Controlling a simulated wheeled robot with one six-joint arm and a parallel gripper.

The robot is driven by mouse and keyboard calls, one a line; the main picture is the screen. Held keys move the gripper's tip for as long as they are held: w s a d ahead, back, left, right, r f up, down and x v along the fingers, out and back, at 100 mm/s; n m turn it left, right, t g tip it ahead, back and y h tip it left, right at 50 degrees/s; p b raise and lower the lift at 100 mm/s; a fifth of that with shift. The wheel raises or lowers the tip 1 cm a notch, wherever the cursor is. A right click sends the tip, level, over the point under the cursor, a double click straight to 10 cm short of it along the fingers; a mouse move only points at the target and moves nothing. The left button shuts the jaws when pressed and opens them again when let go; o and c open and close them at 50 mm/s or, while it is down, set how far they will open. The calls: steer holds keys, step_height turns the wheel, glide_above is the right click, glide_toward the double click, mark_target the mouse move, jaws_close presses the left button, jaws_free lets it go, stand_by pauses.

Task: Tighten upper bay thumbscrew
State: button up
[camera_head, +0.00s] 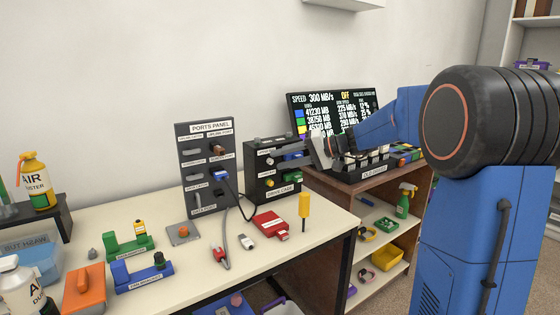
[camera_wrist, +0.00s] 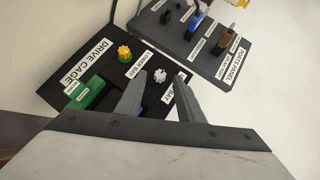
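The dark drive cage (camera_head: 262,190) stands at the table's right end. Its pale upper bay thumbscrew (camera_head: 269,161) sits above a yellow lower bay thumbscrew (camera_head: 270,183). In the wrist view the pale thumbscrew (camera_wrist: 160,75) shows between my fingertips, with the yellow one (camera_wrist: 124,53) to its left. My gripper (camera_wrist: 164,80) is open and empty, pointing at the cage face; I cannot tell how far the tips are from the screw. In the head view my gripper (camera_head: 318,150) is right of the cage. A blue drive (camera_head: 293,156) is partly hidden by my finger in the wrist view.
A green drive (camera_head: 291,175) sits in the lower bay. The ports panel (camera_head: 205,150) with a plugged cable stands left of the cage. A red box (camera_head: 270,224) and a yellow-handled tool (camera_head: 304,205) are in front. A drive dock (camera_head: 375,170) stands right, below a screen.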

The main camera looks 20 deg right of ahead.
steer(key=shift+w+a+f, duration=0.2)
steer(key=shift+w+a, duration=0.1)
steer(key=shift+a, duration=0.2)
jaws_close()
steer(key=shift+f, duration=0.1)
step_height(320, 180, down, 2)
steer(key=m+t+y, duration=0.2)
steer(key=m+y, duration=0.1)
steer(key=m, duration=0.1)
steer(key=m+t+y, duration=0.2)
steer(key=m+y, duration=0.1)
steer(key=m, duration=0.1)
steer(key=shift+f+m+y, duration=0.15)
steer(key=shift+m+y, duration=0.25)
stand_by(0.6)
jaws_free()
